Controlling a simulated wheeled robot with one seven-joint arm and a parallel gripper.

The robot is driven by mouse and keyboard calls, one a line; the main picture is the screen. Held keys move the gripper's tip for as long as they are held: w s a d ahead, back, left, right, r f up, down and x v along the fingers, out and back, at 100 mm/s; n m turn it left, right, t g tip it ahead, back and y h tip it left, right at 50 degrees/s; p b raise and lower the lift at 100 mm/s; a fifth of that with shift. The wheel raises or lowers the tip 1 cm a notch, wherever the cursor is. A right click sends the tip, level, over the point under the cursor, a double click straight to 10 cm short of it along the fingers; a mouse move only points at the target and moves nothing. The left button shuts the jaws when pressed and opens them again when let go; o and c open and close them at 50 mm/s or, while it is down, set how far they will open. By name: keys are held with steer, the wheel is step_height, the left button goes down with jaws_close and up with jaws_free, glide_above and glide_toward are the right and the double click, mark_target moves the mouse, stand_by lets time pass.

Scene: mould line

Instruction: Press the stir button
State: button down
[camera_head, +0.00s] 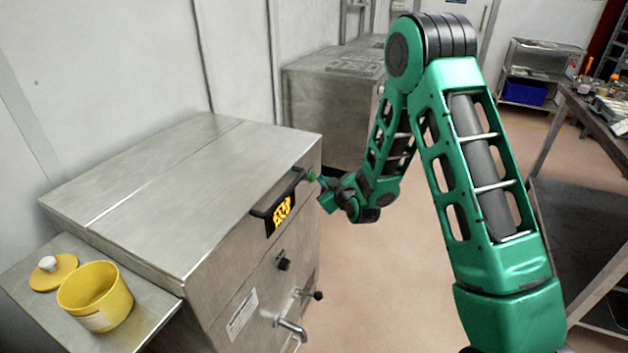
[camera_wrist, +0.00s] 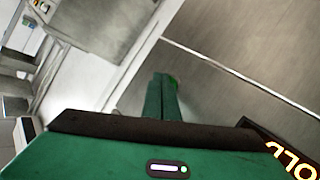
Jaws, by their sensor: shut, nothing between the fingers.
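My gripper (camera_head: 322,182) is shut and empty at the upper right of the steel machine's (camera_head: 165,190) front. In the wrist view its two green fingers (camera_wrist: 162,92) lie together and point at the machine's metal surface. A small bright green spot, apparently a button (camera_wrist: 174,81), shows just beside the fingertips and is partly hidden by them. Its label cannot be read. In the head view the fingertips are close to it, but I cannot tell whether they touch it.
A black-framed display (camera_head: 282,212) with orange characters is left of my gripper. Below are a black knob (camera_head: 283,264) and a metal tap (camera_head: 290,328). A yellow pot (camera_head: 97,300) and its lid (camera_head: 54,272) stand on the side shelf. A workbench (camera_head: 590,200) is at right.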

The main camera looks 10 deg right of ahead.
steer(key=shift+w+a, duration=0.25)
steer(key=shift+a, duration=0.05)
stand_by(1.0)
steer(key=shift+s+d, duration=0.5)
steer(key=shift+d, duration=0.15)
steer(key=s+d, duration=0.1)
steer(key=d, duration=0.1)
steer(key=s+d, duration=0.2)
stand_by(0.6)
steer(key=shift+w+r, duration=0.1)
stand_by(0.4)
